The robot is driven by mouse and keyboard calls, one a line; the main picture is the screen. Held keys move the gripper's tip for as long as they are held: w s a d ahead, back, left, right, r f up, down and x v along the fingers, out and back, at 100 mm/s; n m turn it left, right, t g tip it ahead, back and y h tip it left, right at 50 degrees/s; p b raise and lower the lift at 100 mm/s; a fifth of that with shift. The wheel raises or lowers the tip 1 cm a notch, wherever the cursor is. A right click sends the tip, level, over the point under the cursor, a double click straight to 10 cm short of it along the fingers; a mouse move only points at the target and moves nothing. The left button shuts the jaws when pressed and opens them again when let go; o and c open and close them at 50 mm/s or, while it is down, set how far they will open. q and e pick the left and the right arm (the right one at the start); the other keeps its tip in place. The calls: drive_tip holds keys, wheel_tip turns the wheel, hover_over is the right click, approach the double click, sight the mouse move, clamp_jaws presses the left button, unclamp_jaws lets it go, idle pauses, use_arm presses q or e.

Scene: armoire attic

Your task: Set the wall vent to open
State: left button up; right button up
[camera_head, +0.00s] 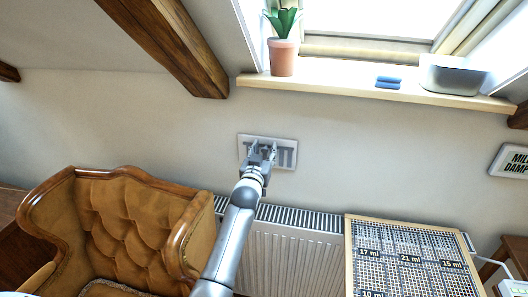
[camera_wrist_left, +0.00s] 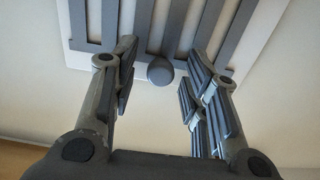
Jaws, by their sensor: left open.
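The wall vent (camera_head: 290,157) is a pale rectangular plate with grey slots, set on the wall above the radiator. In the left wrist view the vent (camera_wrist_left: 85,12) fills the top, with dark upright slots and a round grey knob (camera_wrist_left: 160,72) at its lower edge. My left gripper (camera_head: 262,151) is in front of the vent and hides part of it. In the left wrist view the gripper (camera_wrist_left: 163,62) is open, its fingers on either side of the knob with gaps to it. Contact is not visible. My right gripper is out of view.
Below the vent stands a white radiator (camera_head: 290,262) with a gridded board (camera_head: 412,255) at its right. A brown tufted armchair (camera_head: 130,215) is at the left. A windowsill (camera_head: 345,90) above holds a potted plant (camera_head: 283,55), blue items (camera_head: 388,82) and a grey container (camera_head: 452,75).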

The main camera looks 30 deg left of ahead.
use_arm(q)
drive_tip(key=shift+c, duration=0.8)
clamp_jaws()
drive_tip(key=shift+s+a, duration=0.2)
drive_tip(key=shift+a, duration=0.65)
drive_tip(key=shift+o, duration=0.8)
unclamp_jaws()
drive_tip(key=shift+s+a, duration=0.1)
drive_tip(key=shift+a, duration=0.05)
